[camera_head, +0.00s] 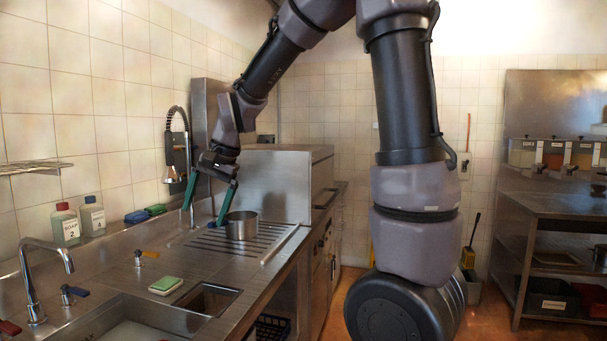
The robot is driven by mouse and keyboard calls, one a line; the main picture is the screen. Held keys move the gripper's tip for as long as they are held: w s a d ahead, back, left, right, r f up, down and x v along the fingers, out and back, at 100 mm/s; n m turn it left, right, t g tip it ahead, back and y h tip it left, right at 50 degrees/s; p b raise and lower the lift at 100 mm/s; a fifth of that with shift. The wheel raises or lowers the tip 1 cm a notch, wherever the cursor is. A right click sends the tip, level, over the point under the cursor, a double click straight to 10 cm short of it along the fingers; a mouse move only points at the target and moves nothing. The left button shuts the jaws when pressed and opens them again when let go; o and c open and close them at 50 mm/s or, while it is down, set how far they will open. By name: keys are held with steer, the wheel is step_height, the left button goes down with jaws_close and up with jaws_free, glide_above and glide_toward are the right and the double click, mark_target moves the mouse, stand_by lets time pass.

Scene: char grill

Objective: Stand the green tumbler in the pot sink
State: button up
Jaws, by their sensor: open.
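My gripper (202,217) reaches down over the steel counter at the back left. Its two teal fingers are spread wide apart, with nothing visible between them. The right finger ends close to the steel pot; I cannot tell whether they touch. I cannot make out a green tumbler. A large sink basin (128,307) is cut into the counter at the front left, partly cut off by the frame. I cannot tell for certain that it is the pot sink.
A steel pot (241,229) stands on the ribbed drainboard (275,238). A green-and-yellow sponge (166,285) lies beside a small basin (207,299). A tap (40,275) rises at the left. Two soap bottles (79,220) and a spray tap (175,150) stand along the wall.

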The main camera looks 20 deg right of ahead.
steer(key=s+d+r+n+t, duration=0.1)
steer(key=s+d+r, duration=0.3)
steer(key=s+d, duration=0.4)
steer(key=s+d+r+n+t+h, duration=0.1)
steer(key=s+d+r+t, duration=0.2)
steer(key=s+d+r, duration=0.2)
steer(key=s+d, duration=0.3)
steer(key=d, duration=0.1)
steer(key=shift+s+d+t+h, duration=0.2)
steer(key=shift+t+h, duration=0.1)
steer(key=shift+t, duration=0.1)
steer(key=shift+w, duration=0.1)
